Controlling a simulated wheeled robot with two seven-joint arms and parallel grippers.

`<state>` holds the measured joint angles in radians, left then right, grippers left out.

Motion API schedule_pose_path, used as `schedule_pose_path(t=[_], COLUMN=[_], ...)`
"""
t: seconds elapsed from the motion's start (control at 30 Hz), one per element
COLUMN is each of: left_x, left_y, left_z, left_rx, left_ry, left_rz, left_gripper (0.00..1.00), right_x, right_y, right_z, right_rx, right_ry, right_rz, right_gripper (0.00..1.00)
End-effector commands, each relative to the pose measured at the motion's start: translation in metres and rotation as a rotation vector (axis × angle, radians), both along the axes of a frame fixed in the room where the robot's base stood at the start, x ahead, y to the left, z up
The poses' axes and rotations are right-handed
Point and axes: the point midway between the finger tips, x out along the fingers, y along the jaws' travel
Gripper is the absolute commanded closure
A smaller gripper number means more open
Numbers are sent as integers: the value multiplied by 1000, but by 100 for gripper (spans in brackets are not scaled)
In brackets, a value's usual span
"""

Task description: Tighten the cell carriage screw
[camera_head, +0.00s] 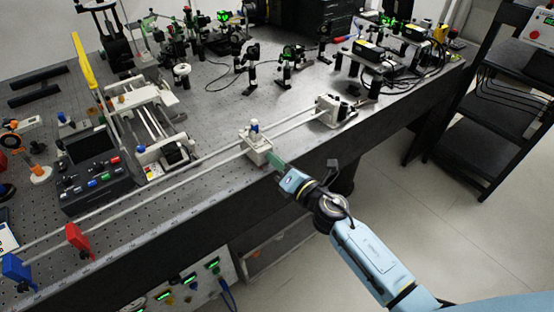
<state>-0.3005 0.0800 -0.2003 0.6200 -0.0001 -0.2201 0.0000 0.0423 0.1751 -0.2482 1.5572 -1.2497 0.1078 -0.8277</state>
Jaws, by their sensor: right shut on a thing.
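The cell carriage (256,151) is a small cream block on two pale rails along the front of the bench. A blue knob and a white part stand on its top. My right gripper (272,159) reaches in from the lower right and meets the carriage's front right side. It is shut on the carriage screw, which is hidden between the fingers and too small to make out. The green part at the gripper's tip touches or nearly touches the carriage. My left gripper is not in view.
The rails end at a cream block (336,111) on the right. Red (79,240) and blue (17,270) clamps stand at the left end. A black control box (91,184) and optical mounts sit behind. A dark cart (501,105) stands right; floor between is clear.

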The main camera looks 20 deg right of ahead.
Motion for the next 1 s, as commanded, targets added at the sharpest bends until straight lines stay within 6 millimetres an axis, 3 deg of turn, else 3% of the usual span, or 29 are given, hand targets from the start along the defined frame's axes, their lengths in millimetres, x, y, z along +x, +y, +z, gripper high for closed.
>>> schedule_pose_path(t=[0.6,1.0], left_x=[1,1], left_y=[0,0], left_z=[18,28], left_rx=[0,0], left_ry=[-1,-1], left_rz=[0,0], left_gripper=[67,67], right_x=[0,0], right_y=[-1,-1], right_z=[0,-1], right_rx=[550,820], right_ry=[202,300], right_rz=[-1,-1], right_gripper=[100,100])
